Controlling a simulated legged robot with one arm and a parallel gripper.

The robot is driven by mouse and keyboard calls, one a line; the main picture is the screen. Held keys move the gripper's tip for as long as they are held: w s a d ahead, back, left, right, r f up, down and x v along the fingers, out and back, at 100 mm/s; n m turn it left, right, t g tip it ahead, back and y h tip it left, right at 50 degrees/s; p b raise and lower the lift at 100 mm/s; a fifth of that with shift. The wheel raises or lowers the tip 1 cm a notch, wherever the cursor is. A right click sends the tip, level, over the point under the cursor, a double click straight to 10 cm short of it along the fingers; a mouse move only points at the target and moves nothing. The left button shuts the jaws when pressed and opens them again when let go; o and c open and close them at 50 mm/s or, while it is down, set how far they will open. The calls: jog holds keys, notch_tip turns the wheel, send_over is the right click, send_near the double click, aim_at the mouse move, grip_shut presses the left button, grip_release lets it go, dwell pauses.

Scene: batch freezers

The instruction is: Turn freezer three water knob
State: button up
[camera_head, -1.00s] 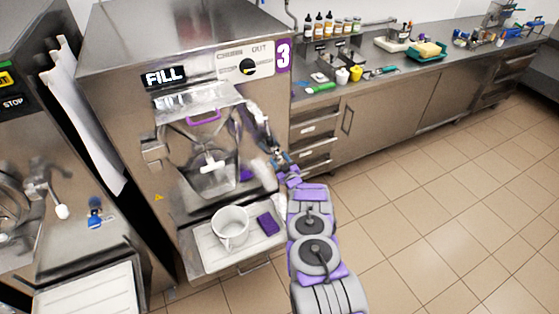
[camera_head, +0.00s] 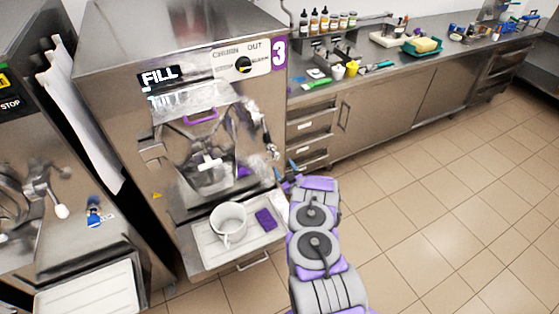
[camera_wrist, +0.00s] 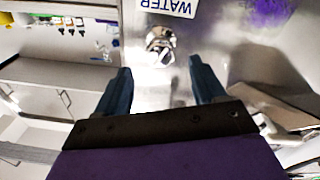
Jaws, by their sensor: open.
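Freezer three (camera_head: 125,110) is the steel machine with a purple "3" sign, left of centre in the head view. In the wrist view, a shiny metal knob (camera_wrist: 161,42) sits on a steel panel beside an upside-down WATER label (camera_wrist: 168,6). My gripper (camera_wrist: 160,74) is open, its two blue fingers apart and nothing between them. The knob lies just beyond the fingertips, roughly centred between them, with no contact visible. In the head view my gripper (camera_head: 291,170) is at the machine's right side, and the knob cannot be made out clearly there.
A white jug (camera_head: 228,222) and a purple sponge (camera_head: 265,219) rest on the machine's front shelf. A black dial (camera_head: 243,65) is on its upper front. A long steel counter (camera_head: 385,72) with bottles and tools runs right. The tiled floor (camera_head: 440,190) is clear.

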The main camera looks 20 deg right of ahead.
jog(key=s+p, duration=0.2)
jog(key=s, duration=0.7)
jog(key=shift+s+f, duration=0.35)
jog(key=shift+s, duration=0.05)
